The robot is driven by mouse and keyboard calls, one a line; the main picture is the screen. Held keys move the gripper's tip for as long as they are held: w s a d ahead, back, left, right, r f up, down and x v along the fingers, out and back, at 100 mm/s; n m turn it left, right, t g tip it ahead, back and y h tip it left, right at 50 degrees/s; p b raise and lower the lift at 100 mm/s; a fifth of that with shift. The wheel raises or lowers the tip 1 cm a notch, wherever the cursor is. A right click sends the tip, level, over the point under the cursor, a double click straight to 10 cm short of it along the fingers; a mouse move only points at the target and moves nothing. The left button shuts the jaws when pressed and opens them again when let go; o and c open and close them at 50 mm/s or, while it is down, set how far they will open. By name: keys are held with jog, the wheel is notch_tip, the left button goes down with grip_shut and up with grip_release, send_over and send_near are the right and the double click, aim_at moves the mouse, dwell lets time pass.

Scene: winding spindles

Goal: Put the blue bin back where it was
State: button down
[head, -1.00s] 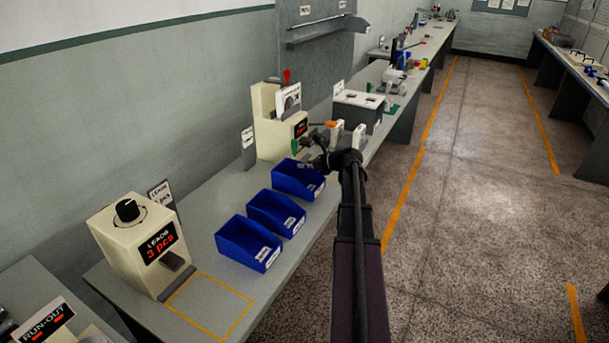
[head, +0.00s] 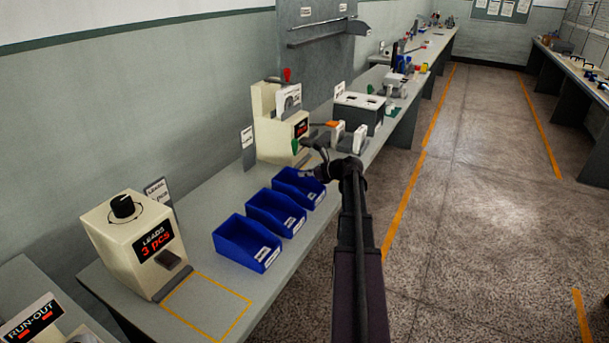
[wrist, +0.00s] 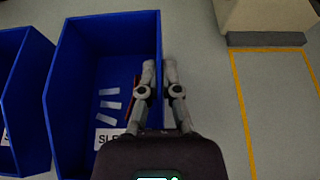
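The blue bin (head: 297,188) at the far end of a row of bins is at my gripper (head: 314,168). In the wrist view, this bin (wrist: 88,60) has a white label starting "SLE" and a few pale pieces inside. My gripper (wrist: 159,66) straddles its right wall, one finger inside and one outside, close together on the rim. The small contact area is not clearly visible. The bin looks level; I cannot tell whether its base touches the bench. To its right, a yellow outline (wrist: 237,82) marks an empty patch of bench.
Two more blue bins, the middle one (head: 275,213) and the near one (head: 247,243), stand beside it. A cream LEADS machine (head: 135,243) and another yellow outline (head: 207,308) are nearer. A cream machine (head: 270,125) stands beyond. The floor aisle (head: 480,200) is clear.

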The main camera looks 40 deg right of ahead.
jog(key=shift+f, duration=0.15)
jog(key=c, duration=1.3)
grip_release()
jog(key=o, duration=0.5)
jog(key=shift+r, duration=0.2)
jog(key=shift+s+d+r, duration=0.1)
jog(key=shift+s, duration=0.1)
jog(key=p+v, duration=0.4)
jog(key=v, duration=0.7)
jog(key=shift+s+p, duration=0.2)
jog(key=shift+p, duration=0.1)
jog(key=shift+d, duration=0.15)
